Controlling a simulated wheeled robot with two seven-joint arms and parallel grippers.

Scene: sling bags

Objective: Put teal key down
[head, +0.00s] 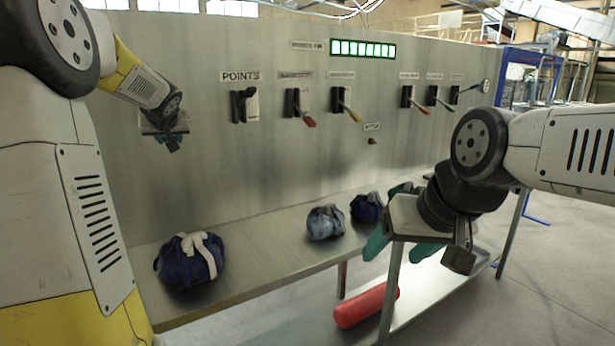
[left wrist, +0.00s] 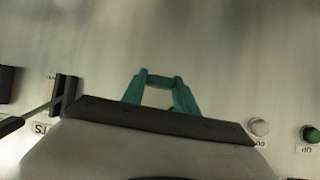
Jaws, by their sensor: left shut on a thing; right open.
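My left gripper (head: 172,138) is in front of the grey panel (head: 210,190), left of the POINTS switch (head: 245,105). In the left wrist view its teal fingers (left wrist: 163,92) close on a small dark teal piece, the teal key (left wrist: 165,82), at their tips. The key's base on the panel is hidden, so its tilt cannot be told. In the head view the gripper covers the key. My right gripper (head: 402,247) is open and empty, over the bench's right part, apart from the panel.
Several lever switches line the panel, such as the red (head: 309,121) and yellow (head: 350,112) ones. A white button (left wrist: 260,127) and green button (left wrist: 312,133) are near my left gripper. Blue bags (head: 190,258) lie on the bench (head: 265,265); a red cylinder (head: 366,306) lies below.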

